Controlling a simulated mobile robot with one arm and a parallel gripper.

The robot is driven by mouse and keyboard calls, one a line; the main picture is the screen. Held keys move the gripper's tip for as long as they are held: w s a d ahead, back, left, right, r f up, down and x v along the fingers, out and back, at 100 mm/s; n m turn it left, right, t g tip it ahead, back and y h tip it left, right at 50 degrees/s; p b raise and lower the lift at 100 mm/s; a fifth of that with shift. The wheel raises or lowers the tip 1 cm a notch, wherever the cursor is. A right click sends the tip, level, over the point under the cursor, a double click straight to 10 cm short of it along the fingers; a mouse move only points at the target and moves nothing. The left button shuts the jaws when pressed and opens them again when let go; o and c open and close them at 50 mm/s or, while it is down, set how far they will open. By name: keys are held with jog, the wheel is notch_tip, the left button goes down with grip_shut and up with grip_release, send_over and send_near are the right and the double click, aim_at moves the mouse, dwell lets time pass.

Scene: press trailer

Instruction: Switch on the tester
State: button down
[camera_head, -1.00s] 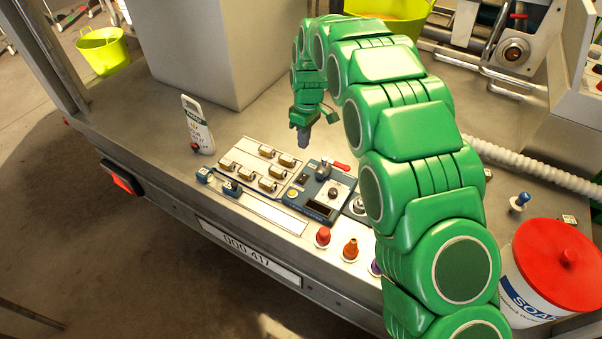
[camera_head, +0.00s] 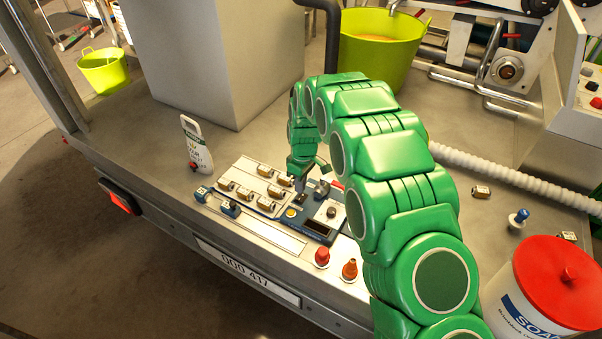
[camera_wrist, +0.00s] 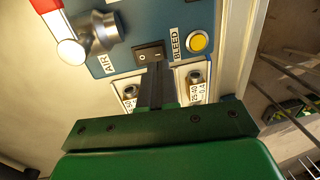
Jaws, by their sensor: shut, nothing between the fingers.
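The tester (camera_head: 318,226) is a blue box with a pale panel on the trailer bed, beside a board of small brass-coloured parts. In the wrist view its blue face (camera_wrist: 178,16) carries a black rocker switch (camera_wrist: 149,53), a yellow button (camera_wrist: 198,41) labelled BLEED, and a metal valve (camera_wrist: 100,32) with a red and white handle, near an AIR label. My gripper (camera_wrist: 155,68) is shut and empty, its fingertips right at the lower edge of the rocker switch. I cannot tell whether they touch it. In the head view my gripper (camera_head: 301,184) is low over the tester's far left end.
A soap tub (camera_head: 548,290) is at right, and a white hose (camera_head: 500,167) runs behind. A tall grey block (camera_head: 210,60) stands behind.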

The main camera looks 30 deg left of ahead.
aim_at(299, 199)
jog(key=shift+s+f, duration=0.15)
jog(key=shift+f, duration=0.8)
jog(key=shift+s+f, duration=0.1)
jog(key=shift+f, duration=0.8)
jog(key=shift+s+f, duration=0.1)
jog(key=shift+f, duration=0.1)
jog(key=shift+w+r, duration=0.3)
jog(key=shift+w, duration=0.5)
jog(key=shift+r, duration=0.1)
notch_tip(299, 199, up, 14)
jog(key=s, duration=0.1)
jog(key=shift+s+f, duration=0.2)
jog(key=shift+s, duration=0.15)
